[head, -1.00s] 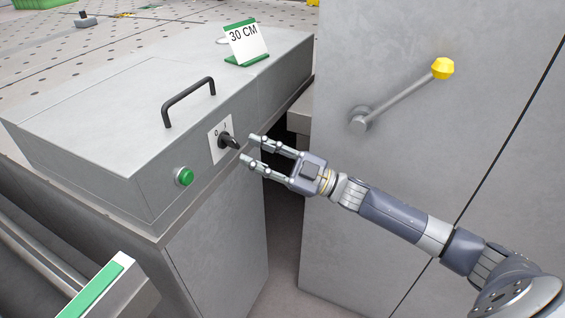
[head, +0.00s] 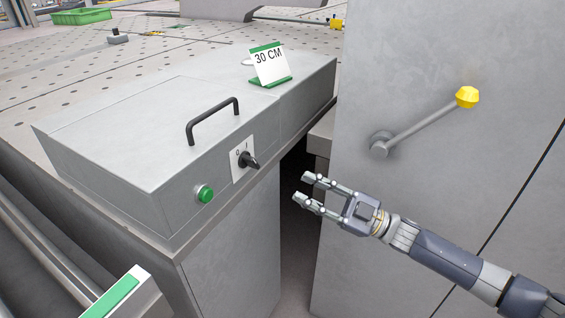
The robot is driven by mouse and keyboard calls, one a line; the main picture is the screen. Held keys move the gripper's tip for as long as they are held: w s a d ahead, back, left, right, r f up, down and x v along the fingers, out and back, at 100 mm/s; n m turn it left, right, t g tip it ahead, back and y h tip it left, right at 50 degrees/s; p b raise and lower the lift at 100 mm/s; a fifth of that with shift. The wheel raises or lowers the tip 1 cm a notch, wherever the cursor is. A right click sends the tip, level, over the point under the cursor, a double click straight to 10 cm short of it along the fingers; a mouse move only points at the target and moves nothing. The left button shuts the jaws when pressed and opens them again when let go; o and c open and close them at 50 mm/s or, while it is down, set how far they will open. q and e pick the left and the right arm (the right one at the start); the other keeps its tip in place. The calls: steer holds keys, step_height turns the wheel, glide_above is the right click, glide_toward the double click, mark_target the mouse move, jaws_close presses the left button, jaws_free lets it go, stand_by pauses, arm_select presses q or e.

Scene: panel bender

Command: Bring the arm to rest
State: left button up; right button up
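My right gripper (head: 304,188) is open and empty, with its two fingers apart and pointing left. It hangs in front of the dark gap between the grey control box and the tall grey cabinet. A black rotary switch (head: 249,160) on a white 0/I plate sits on the front of the control box (head: 110,125), to the left of the gripper and apart from it. The switch handle points to the lower right. My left gripper is not in view.
A green button (head: 205,194) and a black bar handle (head: 212,118) are on the box. A "30 CM" sign (head: 269,66) stands on top. A lever with a yellow knob (head: 467,97) sticks out from the tall cabinet (head: 400,55), above my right arm.

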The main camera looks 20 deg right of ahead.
steer(key=w+d+f+m+t+h, duration=0.15)
steer(key=d+f+m+h, duration=0.3)
steer(key=f, duration=0.45)
steer(key=w+d+f+m+t+h, duration=0.1)
steer(key=w+d+f+m+h, duration=0.15)
steer(key=f+h, duration=0.45)
steer(key=s+d+f+m+g+h, duration=0.1)
steer(key=s+f+m, duration=0.15)
steer(key=f, duration=0.65)
steer(key=s+d+f+m+g+h, duration=0.15)
steer(key=s+f, duration=0.25)
steer(key=f, duration=0.4)
steer(key=s+d+f+m+g+h, duration=0.1)
steer(key=s+f, duration=0.2)
steer(key=f, duration=0.6)
steer(key=s+a+f+m+g+h, duration=0.15)
steer(key=s+f+g, duration=0.25)
steer(key=s+f, duration=0.5)
steer(key=s+a+f+g, duration=0.2)
steer(key=s+a+f, duration=0.2)
steer(key=s, duration=0.5)
steer(key=s+a+f+g+p, duration=0.1)
steer(key=s+a+f+g, duration=0.2)
steer(key=s, duration=0.7)
steer(key=s+a+f+g, duration=0.3)
steer(key=s+f, duration=0.4)
steer(key=s, duration=0.3)
steer(key=shift+a+f+m, duration=0.15)
steer(key=shift+a+m, duration=0.2)
steer(key=shift+a, duration=0.5)
